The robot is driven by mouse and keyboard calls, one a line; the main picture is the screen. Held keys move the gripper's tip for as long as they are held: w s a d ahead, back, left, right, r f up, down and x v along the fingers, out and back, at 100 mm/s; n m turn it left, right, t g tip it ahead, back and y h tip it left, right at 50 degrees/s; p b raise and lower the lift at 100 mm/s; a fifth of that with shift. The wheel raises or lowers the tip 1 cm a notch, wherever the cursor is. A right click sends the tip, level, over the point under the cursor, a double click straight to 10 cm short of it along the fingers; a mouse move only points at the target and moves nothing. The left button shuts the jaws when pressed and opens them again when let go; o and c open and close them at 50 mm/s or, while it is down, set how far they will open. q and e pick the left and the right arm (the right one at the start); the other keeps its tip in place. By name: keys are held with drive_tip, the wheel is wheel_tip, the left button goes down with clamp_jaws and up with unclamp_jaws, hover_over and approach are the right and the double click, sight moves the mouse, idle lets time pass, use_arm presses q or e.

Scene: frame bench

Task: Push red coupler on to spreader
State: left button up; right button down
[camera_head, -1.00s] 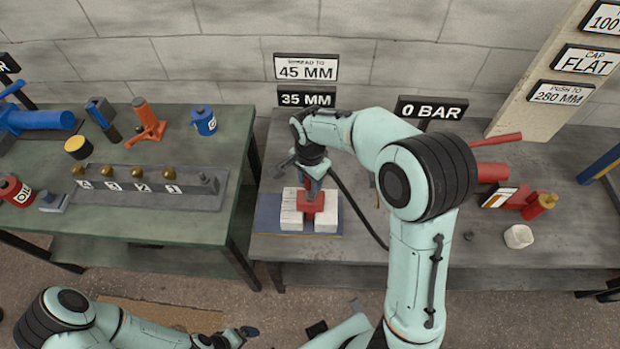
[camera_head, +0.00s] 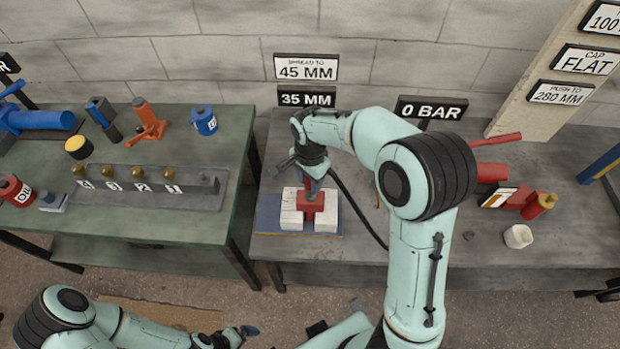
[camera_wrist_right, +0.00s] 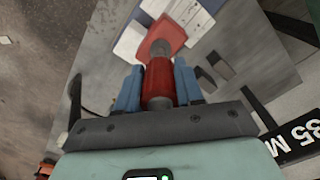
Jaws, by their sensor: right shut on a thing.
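My right gripper (camera_head: 312,178) points down over the red spreader (camera_head: 313,206), which sits between white blocks (camera_head: 327,217) on the right bench. In the right wrist view its blue fingers (camera_wrist_right: 157,88) are shut on the red coupler (camera_wrist_right: 158,78), a red cylinder with grey ends. The coupler lines up with the spreader (camera_wrist_right: 168,36), and a grey round fitting lies where they meet. I cannot tell how far the coupler is on. My left gripper (camera_head: 240,334) is low at the bottom, away from both benches; its jaws are too small to read.
A black hose (camera_head: 358,212) runs from near my right gripper toward the bench front. A white cup (camera_head: 518,237) and red tools stand farther right. A "0 BAR" sign (camera_head: 430,110) and a "35 MM" sign (camera_head: 306,97) stand behind. The green bench (camera_head: 100,225) is left.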

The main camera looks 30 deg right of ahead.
use_arm(q)
drive_tip(key=shift+s+f+b, duration=0.45)
drive_tip(key=shift+f+b, duration=0.05)
drive_tip(key=shift+f, duration=0.1)
drive_tip(key=shift+s+f+b, duration=0.4)
drive_tip(key=shift+f+b, duration=0.05)
drive_tip(key=shift+f, duration=0.15)
use_arm(e)
drive_tip(key=shift+f, duration=2.05)
drive_tip(key=c, duration=0.6)
unclamp_jaws()
drive_tip(key=shift+c, duration=0.2)
wheel_tip(320, 180, up, 14)
drive_tip(key=shift+f+p, duration=0.25)
drive_tip(key=shift+p, duration=0.55)
use_arm(q)
drive_tip(key=shift+w+r, duration=0.7)
drive_tip(key=shift+r, duration=0.3)
drive_tip(key=shift+s, duration=0.1)
use_arm(e)
drive_tip(key=shift+f, duration=0.1)
